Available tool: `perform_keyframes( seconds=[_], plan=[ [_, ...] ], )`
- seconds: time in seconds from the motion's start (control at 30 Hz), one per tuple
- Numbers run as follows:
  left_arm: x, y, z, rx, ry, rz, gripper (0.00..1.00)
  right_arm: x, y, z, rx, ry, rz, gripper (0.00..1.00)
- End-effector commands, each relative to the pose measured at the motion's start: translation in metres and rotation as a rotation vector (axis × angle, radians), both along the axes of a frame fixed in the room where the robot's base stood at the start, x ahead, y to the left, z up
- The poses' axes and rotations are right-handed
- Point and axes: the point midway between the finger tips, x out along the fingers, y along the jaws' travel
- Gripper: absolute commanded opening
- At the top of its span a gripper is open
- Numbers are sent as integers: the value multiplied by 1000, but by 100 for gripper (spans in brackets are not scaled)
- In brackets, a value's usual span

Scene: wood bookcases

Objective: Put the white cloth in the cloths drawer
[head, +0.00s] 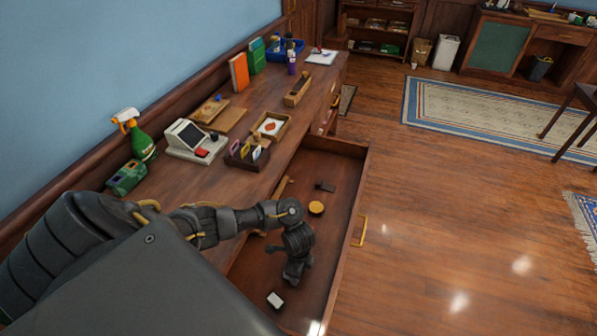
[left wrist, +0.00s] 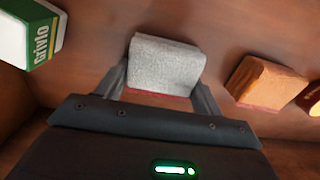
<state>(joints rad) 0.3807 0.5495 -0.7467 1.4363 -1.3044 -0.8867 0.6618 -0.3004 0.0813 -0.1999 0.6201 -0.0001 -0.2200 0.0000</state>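The folded white cloth (left wrist: 165,66), greyish with a red lower edge, lies between the two fingers of my left gripper in the left wrist view. The fingers are spread to about its width; whether they press on it I cannot tell. In the head view my left gripper (head: 294,268) reaches down into an open wooden drawer (head: 345,225), and I cannot make out the cloth there. I see no label telling which drawer this is. My right gripper is not in view.
A white and green box (left wrist: 30,35) is left of the cloth, an orange block (left wrist: 265,82) right of it. A yellow round tin (head: 316,208) and a dark item (head: 325,187) lie farther back in the drawer. The desktop (head: 215,172) beside it holds several objects.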

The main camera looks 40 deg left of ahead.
Motion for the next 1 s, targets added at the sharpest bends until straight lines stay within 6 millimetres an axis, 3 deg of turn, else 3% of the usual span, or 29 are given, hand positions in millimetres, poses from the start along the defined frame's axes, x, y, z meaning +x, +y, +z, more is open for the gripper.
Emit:
perform_keyframes(
  seconds=[0.03, 0.13, 0.5, 0.77, 1.0],
  plan=[
    [0, 0, 0, 0, 0, 0, 74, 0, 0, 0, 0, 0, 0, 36],
    [0, 0, 0, 0, 0, 0, 87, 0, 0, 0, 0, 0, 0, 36],
    [0, 0, 8, 0, 0, -1, 87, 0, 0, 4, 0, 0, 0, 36],
    [1, 1, 60, 0, -4, -3, 87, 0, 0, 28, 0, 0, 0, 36],
    [1, 1, 107, 2, -2, -3, 87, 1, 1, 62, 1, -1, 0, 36]
  ],
)
